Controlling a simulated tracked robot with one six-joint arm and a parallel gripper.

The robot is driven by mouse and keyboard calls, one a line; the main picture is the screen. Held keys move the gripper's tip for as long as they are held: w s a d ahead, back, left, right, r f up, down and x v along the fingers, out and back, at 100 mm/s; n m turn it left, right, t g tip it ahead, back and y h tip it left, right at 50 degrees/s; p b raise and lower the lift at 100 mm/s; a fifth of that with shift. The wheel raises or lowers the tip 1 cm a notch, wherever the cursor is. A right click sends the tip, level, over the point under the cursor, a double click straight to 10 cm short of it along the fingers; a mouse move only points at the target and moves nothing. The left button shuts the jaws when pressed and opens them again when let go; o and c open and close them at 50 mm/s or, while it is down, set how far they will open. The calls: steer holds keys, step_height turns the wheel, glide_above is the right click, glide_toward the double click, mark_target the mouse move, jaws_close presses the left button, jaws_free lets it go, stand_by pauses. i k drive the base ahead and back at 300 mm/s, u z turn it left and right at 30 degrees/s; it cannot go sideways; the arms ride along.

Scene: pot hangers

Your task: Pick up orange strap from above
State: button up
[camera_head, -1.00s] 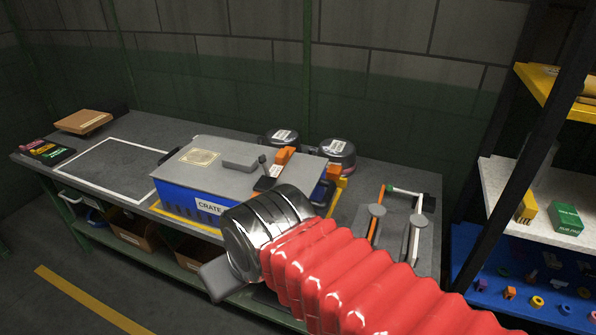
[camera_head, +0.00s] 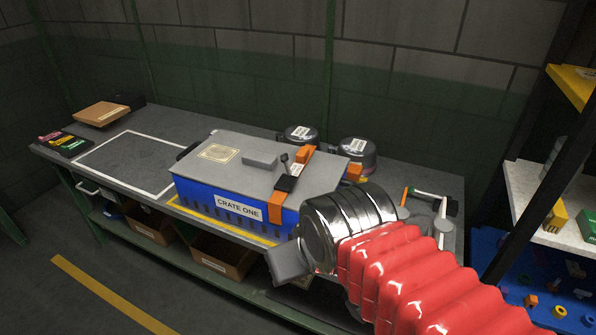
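A blue crate (camera_head: 240,198) labelled CRATE ONE, with a grey lid, stands on the workbench. An orange strap (camera_head: 276,207) runs over its right part and down its front, with a dark buckle on top. Another thin orange strip (camera_head: 405,196) shows beside a white-and-black bar right of the crate, mostly hidden by my arm. My gripper (camera_head: 288,263) is a grey part at the end of the shiny metal wrist, in front of the crate's lower right corner in the picture. Its fingers are not clearly separate, and I see nothing held.
Two metal pots (camera_head: 357,152) stand behind the crate. A white-outlined area (camera_head: 125,162) of the workbench (camera_head: 130,160) to the left is empty. Small packets and a brown box (camera_head: 102,113) lie at the far left. A shelf unit (camera_head: 548,205) stands at the right.

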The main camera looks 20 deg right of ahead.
mark_target(284, 185)
steer(key=u, duration=0.05)
steer(key=i, duration=1)
steer(key=z, duration=0.05)
